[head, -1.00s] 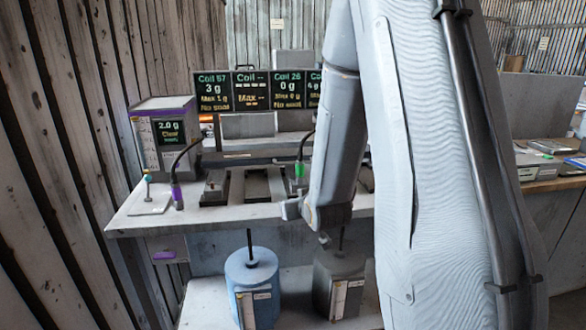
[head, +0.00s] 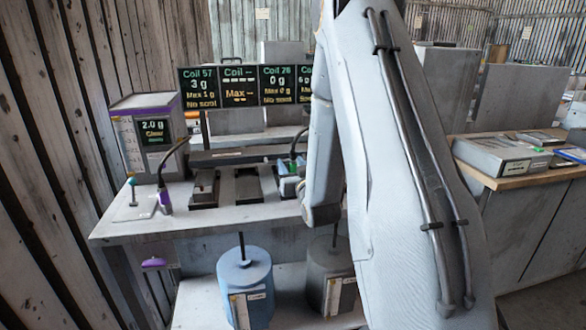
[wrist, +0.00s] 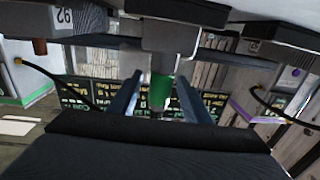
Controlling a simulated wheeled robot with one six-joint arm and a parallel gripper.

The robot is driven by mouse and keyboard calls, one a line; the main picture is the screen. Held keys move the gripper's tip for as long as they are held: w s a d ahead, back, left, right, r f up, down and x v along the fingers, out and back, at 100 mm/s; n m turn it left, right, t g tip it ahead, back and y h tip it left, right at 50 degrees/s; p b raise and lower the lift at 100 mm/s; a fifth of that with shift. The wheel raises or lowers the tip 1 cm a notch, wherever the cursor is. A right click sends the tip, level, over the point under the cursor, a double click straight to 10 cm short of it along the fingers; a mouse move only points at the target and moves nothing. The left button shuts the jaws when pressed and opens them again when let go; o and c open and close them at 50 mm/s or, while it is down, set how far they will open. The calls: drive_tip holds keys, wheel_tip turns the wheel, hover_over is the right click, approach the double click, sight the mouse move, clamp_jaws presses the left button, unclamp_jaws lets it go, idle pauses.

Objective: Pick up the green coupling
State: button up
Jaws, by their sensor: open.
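The green coupling (wrist: 160,90) shows in the middle of the wrist view, below a grey block. My gripper (wrist: 159,78) is open, with one blue-grey finger on each side of the coupling. I see a gap on both sides, so the fingers do not look closed on it. In the head view, my gripper (head: 290,178) is at the row of bench fixtures, left of my arm. Only a little of the green coupling (head: 289,187) shows there, mostly hidden by the gripper.
A purple coupling (head: 164,200) on a black hose stands at the bench's left, near a joystick box (head: 132,208). Display screens (head: 239,86) stand behind the fixtures. A blue canister (head: 245,280) and a dark canister (head: 330,270) sit on the lower shelf.

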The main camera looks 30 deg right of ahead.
drive_tip(key=shift+w+d, duration=0.25)
drive_tip(key=shift+w, duration=0.9)
clamp_jaws()
drive_tip(key=shift+r, duration=0.15)
wheel_tip(320, 180, up, 10)
drive_tip(key=b, duration=0.1)
